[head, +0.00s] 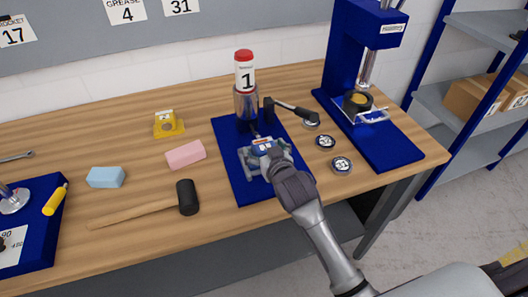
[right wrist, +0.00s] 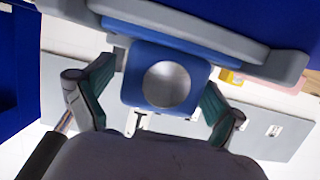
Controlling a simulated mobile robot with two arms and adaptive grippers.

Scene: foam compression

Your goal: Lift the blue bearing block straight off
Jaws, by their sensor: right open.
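The blue bearing block (right wrist: 136,92) shows in the right wrist view as a rounded blue square with a round grey metal centre. In the head view a small blue top (head: 262,146) with pale markings shows between the fingers, over the blue board (head: 239,190). My right gripper (head: 265,158) is open around the block. In the right wrist view the right gripper (right wrist: 158,100) has one dark green pad on each side of the block, with a visible gap on the left. The block's underside contact is hidden in the head view. My left gripper is not in view.
A red-topped cylinder marked 1 (head: 245,75) stands behind the block, with a black-handled lever (head: 290,110) close by. A mallet (head: 187,197), pink block (head: 186,155) and light blue block (head: 106,177) lie left. Round discs (head: 341,164) and a blue press (head: 345,70) are right.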

